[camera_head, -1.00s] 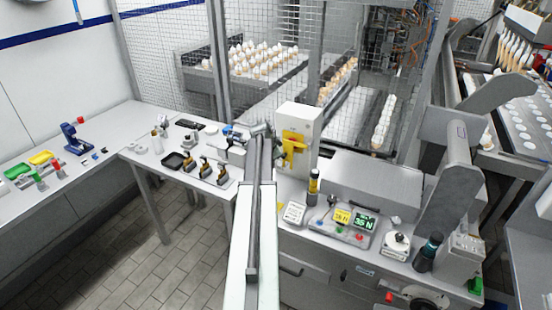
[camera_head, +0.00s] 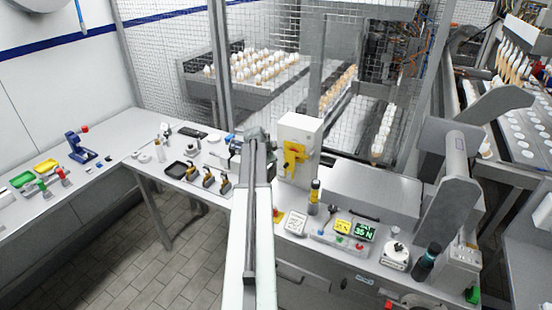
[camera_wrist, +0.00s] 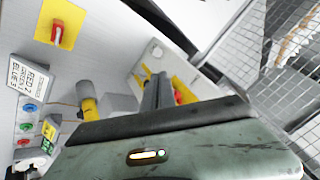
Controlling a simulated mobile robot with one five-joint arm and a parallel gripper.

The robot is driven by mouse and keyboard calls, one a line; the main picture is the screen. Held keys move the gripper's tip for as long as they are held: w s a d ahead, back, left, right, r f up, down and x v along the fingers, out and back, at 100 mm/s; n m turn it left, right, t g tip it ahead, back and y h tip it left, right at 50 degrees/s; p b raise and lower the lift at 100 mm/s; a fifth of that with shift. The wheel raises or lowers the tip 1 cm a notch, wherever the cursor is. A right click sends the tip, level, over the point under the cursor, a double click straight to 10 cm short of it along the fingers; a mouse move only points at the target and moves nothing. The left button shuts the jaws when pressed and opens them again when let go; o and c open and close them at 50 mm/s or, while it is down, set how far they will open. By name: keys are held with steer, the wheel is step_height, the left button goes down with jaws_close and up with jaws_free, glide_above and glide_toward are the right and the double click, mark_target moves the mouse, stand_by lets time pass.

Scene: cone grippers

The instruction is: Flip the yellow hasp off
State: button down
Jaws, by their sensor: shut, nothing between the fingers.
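The yellow hasp (camera_head: 293,156) is on the front of an upright white box in the head view, right of my arm's end. In the wrist view the yellow hasp (camera_wrist: 183,84) shows behind the fingers, with a red part beside it, and is partly hidden by them. My gripper (camera_head: 256,138) is left of the box, apart from the hasp in the head view. In the wrist view its fingers (camera_wrist: 157,90) are together and empty, pointing toward the box. I cannot tell whether they touch the hasp.
The white box (camera_head: 299,128) stands on the bench near a mesh fence (camera_head: 165,70). A black and yellow cylinder (camera_head: 314,193) stands just in front, with a display panel (camera_head: 350,231) to its right. Several small black and yellow tools (camera_head: 208,176) sit left of my arm.

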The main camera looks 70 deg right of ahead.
steer(key=r, duration=0.1)
steer(key=w+a+r+p, duration=0.1)
steer(key=w+r+p, duration=0.1)
steer(key=shift+a+r, duration=0.4)
